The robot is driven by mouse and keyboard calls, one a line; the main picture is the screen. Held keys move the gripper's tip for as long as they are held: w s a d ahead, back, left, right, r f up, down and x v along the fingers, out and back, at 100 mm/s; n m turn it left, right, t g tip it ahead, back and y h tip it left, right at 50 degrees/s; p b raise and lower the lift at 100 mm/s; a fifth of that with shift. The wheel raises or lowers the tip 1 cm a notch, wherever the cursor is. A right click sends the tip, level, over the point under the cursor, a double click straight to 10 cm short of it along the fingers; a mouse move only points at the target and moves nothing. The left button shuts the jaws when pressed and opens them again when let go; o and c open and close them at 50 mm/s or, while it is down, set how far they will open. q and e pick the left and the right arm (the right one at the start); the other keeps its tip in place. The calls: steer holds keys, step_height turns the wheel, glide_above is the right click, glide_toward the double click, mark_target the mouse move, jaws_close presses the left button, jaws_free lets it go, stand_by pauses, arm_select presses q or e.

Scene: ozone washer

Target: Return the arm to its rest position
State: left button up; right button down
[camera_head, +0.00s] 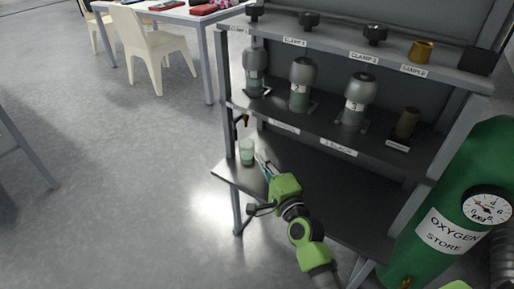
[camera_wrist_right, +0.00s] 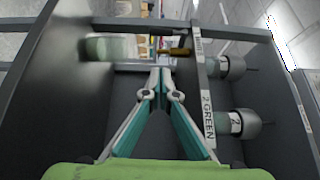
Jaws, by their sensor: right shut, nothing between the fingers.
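My right arm reaches in from the bottom of the head view to the lower shelf of the rack. Its green right gripper (camera_head: 262,158) points at the shelf's left end, close to a greenish glass (camera_head: 247,152). In the wrist view the fingers of this gripper (camera_wrist_right: 160,76) converge to a closed tip with nothing between them. The glass shows blurred at the upper left there (camera_wrist_right: 108,47), apart from the fingers. My left gripper is in neither view.
The rack's middle shelf (camera_head: 285,115) carries several grey-capped vessels above my arm. A green oxygen tank (camera_head: 450,200) with a gauge stands at the right. A white chair (camera_head: 150,45) and table stand at the back left.

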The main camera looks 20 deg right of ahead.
steer(key=s+a+f+n+g+y, duration=0.1)
steer(key=s+a+f+n+g, duration=0.1)
steer(key=s+f+n+g, duration=0.8)
steer(key=s+a+f+n+g, duration=0.2)
steer(key=s+f+n, duration=0.3)
steer(key=s+f, duration=1)
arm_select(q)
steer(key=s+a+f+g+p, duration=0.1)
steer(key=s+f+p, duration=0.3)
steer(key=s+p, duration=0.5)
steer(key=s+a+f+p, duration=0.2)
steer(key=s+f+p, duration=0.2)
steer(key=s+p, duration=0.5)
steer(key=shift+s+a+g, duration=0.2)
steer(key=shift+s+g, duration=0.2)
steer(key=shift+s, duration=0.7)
arm_select(e)
steer(key=s+d+f+n+g, duration=0.1)
steer(key=s+f, duration=0.3)
steer(key=s, duration=0.5)
steer(key=s+d+f+n+g+h, duration=0.1)
steer(key=s+f, duration=0.4)
steer(key=s, duration=0.5)
steer(key=s+d+f+n+g+h, duration=0.1)
steer(key=s+d+f+n+g, duration=0.1)
steer(key=s+d+f, duration=0.3)
steer(key=s+g, duration=0.1)
steer(key=s, duration=0.3)
steer(key=shift+s+f+n, duration=0.25)
steer(key=shift+s+n, duration=0.15)
